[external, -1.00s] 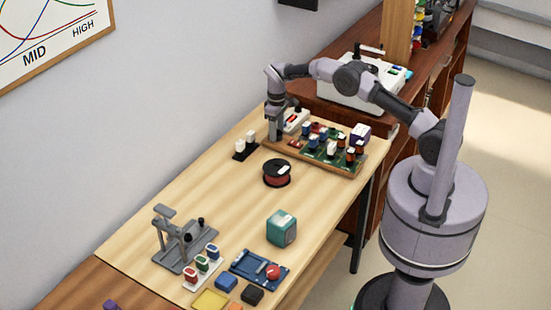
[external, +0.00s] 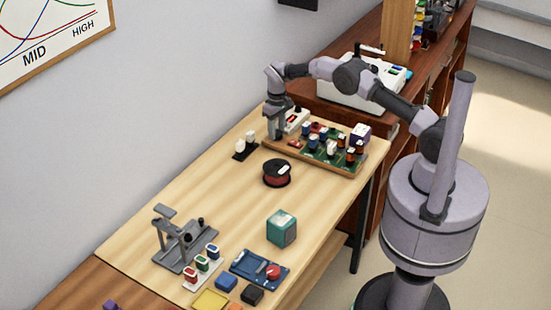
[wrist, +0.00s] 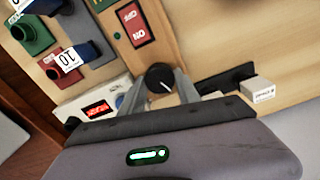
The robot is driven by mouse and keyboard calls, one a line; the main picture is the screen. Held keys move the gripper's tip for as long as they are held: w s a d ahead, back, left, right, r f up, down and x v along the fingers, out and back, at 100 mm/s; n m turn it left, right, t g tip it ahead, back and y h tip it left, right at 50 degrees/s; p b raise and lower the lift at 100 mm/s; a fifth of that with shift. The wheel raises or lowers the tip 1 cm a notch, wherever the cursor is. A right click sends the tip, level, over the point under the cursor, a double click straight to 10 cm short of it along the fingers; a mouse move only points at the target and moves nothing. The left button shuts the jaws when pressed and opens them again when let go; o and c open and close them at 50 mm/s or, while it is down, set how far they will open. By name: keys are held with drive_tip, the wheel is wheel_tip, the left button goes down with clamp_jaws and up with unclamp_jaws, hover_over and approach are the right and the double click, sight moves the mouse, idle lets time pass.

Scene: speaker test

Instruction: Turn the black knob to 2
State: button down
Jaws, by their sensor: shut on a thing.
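The black knob (wrist: 160,77) with a white pointer line shows in the wrist view, on a wooden board (wrist: 158,40). My gripper (wrist: 160,88) is shut on it, with a grey finger on either side. The pointer line slants across the knob's top; I cannot make out a number scale around it. In the external view my gripper (external: 275,137) points down at the left end of the board (external: 340,168), and the knob is hidden there.
Beside the knob are a red ON/OFF switch (wrist: 137,23), a white box with a red display (wrist: 98,109) and a black holder (wrist: 229,78) with a white block (wrist: 257,90). A spool (external: 277,173) and a teal box (external: 282,228) stand on the table. Bare table lies left of the spool.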

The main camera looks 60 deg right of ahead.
sight(277, 132)
drive_tip(key=shift+m, duration=2.2)
drive_tip(key=shift+r, duration=0.1)
drive_tip(key=shift+w, duration=0.1)
drive_tip(key=c, duration=1.1)
unclamp_jaws()
drive_tip(key=shift+c, duration=0.2)
wheel_tip(277, 132, up, 17)
drive_tip(key=p, duration=0.6)
drive_tip(key=shift+r, duration=0.15)
